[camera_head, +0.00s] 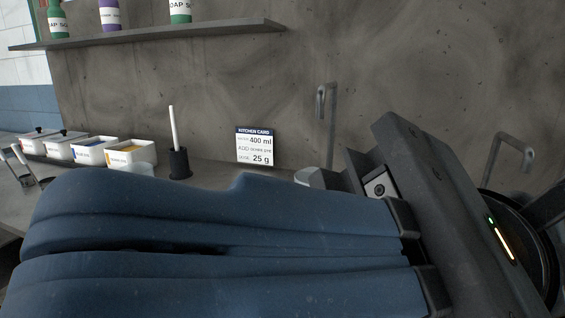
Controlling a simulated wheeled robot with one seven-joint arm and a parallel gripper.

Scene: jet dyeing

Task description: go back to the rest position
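My gripper (40,252) fills the lower part of the head view, close to the camera. Its two long blue fingers point left and lie side by side, with only a narrow dark slit between them. It looks shut, and nothing shows between the fingers. Its dark grey body (440,215) is at the right, with a small lit strip on its side. The gripper hides much of the counter behind it.
On the counter (210,170) stand white bins (125,155) with coloured labels, a dark holder with a white stick (178,160) and a kitchen card (255,147). Metal hooked pipes (328,120) rise behind my gripper. A shelf (150,36) with bottles (180,12) is above.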

